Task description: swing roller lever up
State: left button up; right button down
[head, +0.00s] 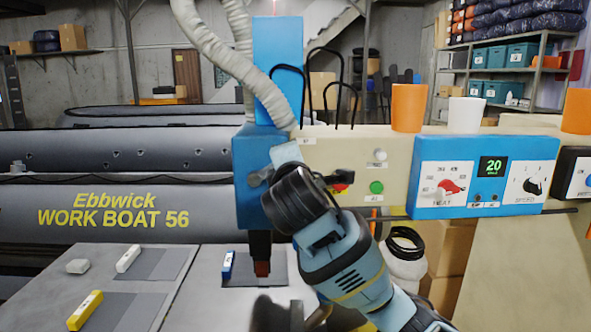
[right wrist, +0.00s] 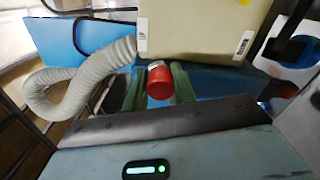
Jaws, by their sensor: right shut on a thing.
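The welding machine's blue head (head: 252,150) stands in the middle of the head view. A dark nozzle part with a reddish-brown tip (head: 262,268) hangs below it, above a grey patch on the table. In the right wrist view, a red knob (right wrist: 160,80), apparently the roller lever's end, sits between the green fingers of my right gripper (right wrist: 158,88). The gripper is shut on the knob. In the head view, my right wrist covers the fingers and the knob at the blue head's right side. The left gripper is not in view.
A blue control panel (head: 484,177) with dials and orange cups (head: 408,108) are at the right. A ribbed hose (head: 215,50) runs to the head. The table (head: 200,280) holds several small blocks. A grey boat (head: 100,212) lies behind.

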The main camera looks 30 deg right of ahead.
jog(key=shift+w+a+r+n, duration=0.1)
jog(key=shift+a+r+n, duration=0.05)
jog(key=shift+r+n, duration=0.2)
dwell(0.3)
jog(key=c, duration=1.1)
grip_release()
jog(key=shift+c, duration=0.2)
jog(key=v, duration=0.8)
